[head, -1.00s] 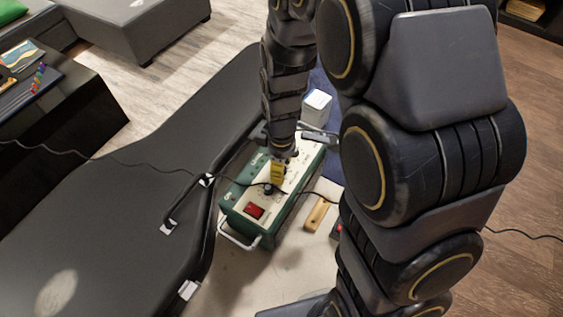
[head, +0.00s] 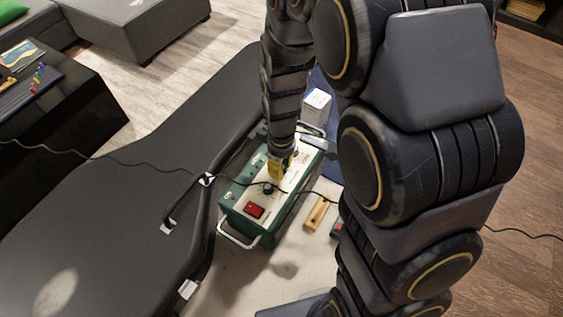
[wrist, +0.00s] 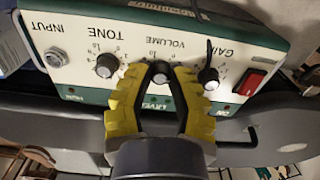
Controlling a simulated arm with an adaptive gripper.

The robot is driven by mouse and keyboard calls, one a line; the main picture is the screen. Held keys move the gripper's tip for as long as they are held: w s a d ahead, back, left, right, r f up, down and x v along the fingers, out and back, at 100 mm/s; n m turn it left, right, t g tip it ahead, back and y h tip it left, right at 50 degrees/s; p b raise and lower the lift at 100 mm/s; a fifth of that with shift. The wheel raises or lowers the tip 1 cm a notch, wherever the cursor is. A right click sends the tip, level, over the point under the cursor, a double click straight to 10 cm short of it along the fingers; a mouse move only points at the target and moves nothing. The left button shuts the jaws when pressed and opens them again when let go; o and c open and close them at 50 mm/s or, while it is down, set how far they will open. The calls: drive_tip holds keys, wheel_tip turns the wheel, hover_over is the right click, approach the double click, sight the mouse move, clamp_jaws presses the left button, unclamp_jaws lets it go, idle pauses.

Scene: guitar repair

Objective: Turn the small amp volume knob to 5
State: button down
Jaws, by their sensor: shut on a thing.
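The small amp (head: 235,207) is a green box with a white control panel. The wrist view shows it upside down, with INPUT, TONE, VOLUME and GAIN labels. The black volume knob (wrist: 160,71) sits between the yellow fingertips of my gripper (wrist: 162,78), which are shut on its sides. The fingers hide part of its dial, and I cannot read its setting. In the head view my gripper (head: 276,168) points down onto the panel and hides this knob. The tone knob (wrist: 107,66) and gain knob (wrist: 208,77) stand either side of it.
A red switch (head: 254,209) is on the panel beside the gain knob. A black cable (head: 315,193) crosses near the amp. A wooden-handled tool (head: 318,213) lies right of the amp, a white box (head: 317,103) behind it. A black case (head: 130,190) lies on the left.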

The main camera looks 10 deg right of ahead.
drive_tip(key=m, duration=0.4)
drive_tip(key=shift+m, duration=0.3)
drive_tip(key=m, duration=0.3)
drive_tip(key=shift+m, duration=0.3)
drive_tip(key=m, duration=0.3)
drive_tip(key=shift+m, duration=2.1)
drive_tip(key=c, duration=1.2)
unclamp_jaws()
